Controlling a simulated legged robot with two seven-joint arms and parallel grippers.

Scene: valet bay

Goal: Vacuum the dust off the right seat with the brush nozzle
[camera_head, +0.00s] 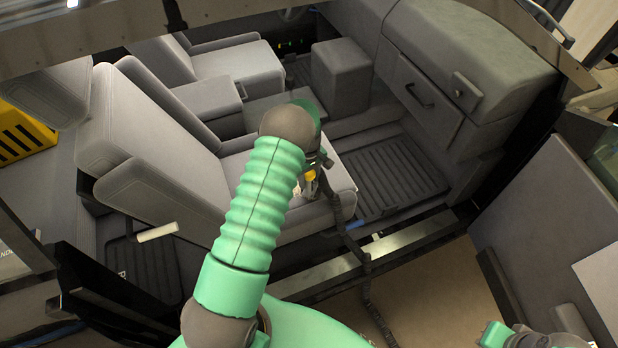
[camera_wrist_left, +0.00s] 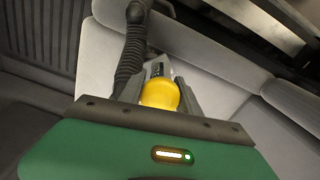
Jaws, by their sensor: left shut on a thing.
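The right seat (camera_head: 150,165) is the grey seat nearest me in the head view; its cushion (camera_head: 330,200) is partly hidden by my left arm. My left gripper (camera_head: 311,184) is over that cushion, shut on the brush nozzle, whose yellow part (camera_head: 310,175) shows between the fingers. In the left wrist view the yellow part of the nozzle (camera_wrist_left: 160,95) sits between the grey fingers, with light grey upholstery (camera_wrist_left: 225,85) behind. I cannot tell whether the nozzle touches the cushion, and I cannot make out dust. A piece of my right arm shows at the bottom right; its jaws are unclear.
A dark ribbed hose (camera_head: 345,220) runs from the nozzle over the cushion edge and door sill (camera_head: 400,245) to the floor. The other seat (camera_head: 235,65) and centre console (camera_head: 210,100) lie beyond. The dashboard (camera_head: 470,50) and open door (camera_head: 545,210) are at the right.

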